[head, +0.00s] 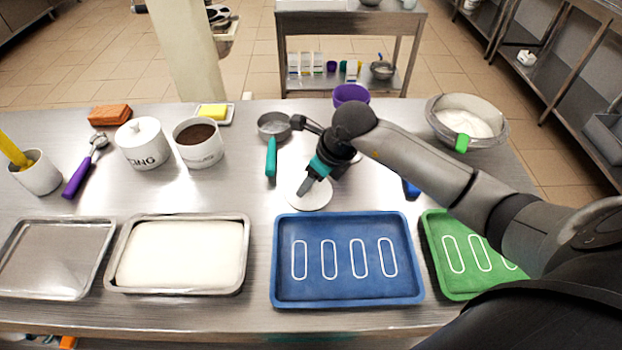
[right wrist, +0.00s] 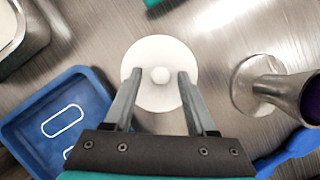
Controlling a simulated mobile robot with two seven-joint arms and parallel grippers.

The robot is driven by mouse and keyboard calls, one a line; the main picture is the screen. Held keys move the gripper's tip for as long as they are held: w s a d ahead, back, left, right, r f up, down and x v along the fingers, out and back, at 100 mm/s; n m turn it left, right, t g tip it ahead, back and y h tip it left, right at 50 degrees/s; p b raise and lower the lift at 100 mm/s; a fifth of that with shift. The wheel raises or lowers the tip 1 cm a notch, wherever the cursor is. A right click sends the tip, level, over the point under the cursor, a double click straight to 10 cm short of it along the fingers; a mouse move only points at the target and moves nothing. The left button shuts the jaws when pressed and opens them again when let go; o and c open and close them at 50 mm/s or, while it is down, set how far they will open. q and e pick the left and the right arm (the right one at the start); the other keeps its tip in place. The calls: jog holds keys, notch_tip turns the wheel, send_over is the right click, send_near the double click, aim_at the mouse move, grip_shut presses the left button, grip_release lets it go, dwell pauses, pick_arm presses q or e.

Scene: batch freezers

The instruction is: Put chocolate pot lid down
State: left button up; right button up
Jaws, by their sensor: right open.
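The round white lid (head: 318,203) lies flat on the steel table, just behind the blue tray. Its knob (right wrist: 160,75) shows in the right wrist view between my right gripper's fingers, with a gap on each side. My right gripper (head: 304,190) is open over the lid and points down at it. It also shows in the right wrist view (right wrist: 158,80). The white chocolate pot (head: 200,155) stands open at the back left with dark brown contents. My left gripper is not in view.
A blue tray (head: 347,297) lies in front of the lid, a green tray (head: 437,285) to its right. A teal-handled tool (head: 271,158) and a purple cup (right wrist: 305,97) are close by. A lidded white pot (head: 142,150) stands left of the chocolate pot.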

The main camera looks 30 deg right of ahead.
jog(key=shift+r, duration=0.25)
jog(key=p+v, duration=0.1)
jog(key=v, duration=1)
jog(key=shift+s+d+r, duration=0.15)
jog(key=shift+s+r, duration=0.1)
jog(key=shift+r, duration=0.1)
jog(key=shift+s, duration=0.1)
